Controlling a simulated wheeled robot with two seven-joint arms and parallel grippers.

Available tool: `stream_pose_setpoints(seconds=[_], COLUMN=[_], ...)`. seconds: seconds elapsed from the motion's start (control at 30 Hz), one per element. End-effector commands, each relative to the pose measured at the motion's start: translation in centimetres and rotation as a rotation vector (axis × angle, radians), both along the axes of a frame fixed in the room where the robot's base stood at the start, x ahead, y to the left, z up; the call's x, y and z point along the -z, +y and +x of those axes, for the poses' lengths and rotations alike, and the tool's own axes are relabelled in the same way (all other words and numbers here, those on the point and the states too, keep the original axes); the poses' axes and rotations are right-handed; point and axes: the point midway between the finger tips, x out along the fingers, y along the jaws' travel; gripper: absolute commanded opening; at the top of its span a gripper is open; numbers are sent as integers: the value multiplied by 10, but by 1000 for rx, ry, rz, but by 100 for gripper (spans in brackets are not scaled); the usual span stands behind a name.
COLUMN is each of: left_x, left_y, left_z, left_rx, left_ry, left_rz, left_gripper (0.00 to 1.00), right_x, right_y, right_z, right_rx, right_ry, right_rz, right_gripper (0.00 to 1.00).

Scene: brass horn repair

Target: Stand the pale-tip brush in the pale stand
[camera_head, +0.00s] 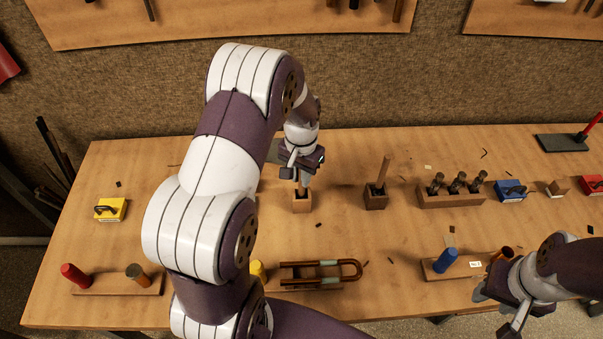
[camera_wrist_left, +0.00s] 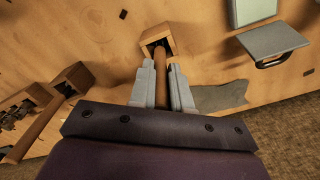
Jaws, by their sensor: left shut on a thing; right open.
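The pale stand (camera_head: 302,203) is a small light-wood block on the bench, left of the middle. My left gripper (camera_head: 304,178) is right above it, shut on the brush (camera_wrist_left: 161,68), whose brown handle runs between the fingers in the left wrist view. The brush's far end meets the opening of the pale stand (camera_wrist_left: 153,33); I cannot tell how deep it sits. The brush's tip colour is hidden. A darker stand (camera_head: 376,201) to the right holds another upright brown handle (camera_head: 384,171). My right gripper (camera_head: 517,313) is open and empty at the front right.
A rack of dark tools (camera_head: 450,198) and a blue block (camera_head: 511,191) stand right of the dark stand. A horn slide (camera_head: 320,273) lies in front. A yellow block (camera_head: 110,209) sits at the left. The bench between the pale and dark stands is clear.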

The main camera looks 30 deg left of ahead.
Motion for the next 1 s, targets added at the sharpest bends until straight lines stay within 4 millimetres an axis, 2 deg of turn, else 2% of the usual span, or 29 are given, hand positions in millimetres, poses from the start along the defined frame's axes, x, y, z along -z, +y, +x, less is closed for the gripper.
stream_pose_setpoints(seconds=[0.27, 0.3, 0.37, 0.63, 0.73, 0.87, 1.0], left_x=[3, 2, 2, 1, -6, -35, -74], left_y=[0, 0, 0, 0, 0, 0, 0], left_z=[0, 0, 0, 0, 1, 2, 1], left_rx=[0, 0, 0, 0, 0, 0, 0], left_ry=[-1, -1, -1, -1, -2, -7, -6], left_rz=[0, 0, 0, 0, 0, 1, 1], left_gripper=[0, 24, 43, 43, 43, 43, 43], right_x=[2, 2, 1, 1, 1, 5, 9], right_y=[0, 0, 0, 0, 0, 0, 0], right_z=[0, 0, 0, 0, 0, 0, 0], right_rx=[0, 0, 0, 0, 0, 0, 0], right_ry=[0, 0, 0, 0, 0, 0, 0], right_rz=[0, 0, 0, 0, 0, 0, 0], right_gripper=[43, 43, 43, 43, 43, 43, 43])
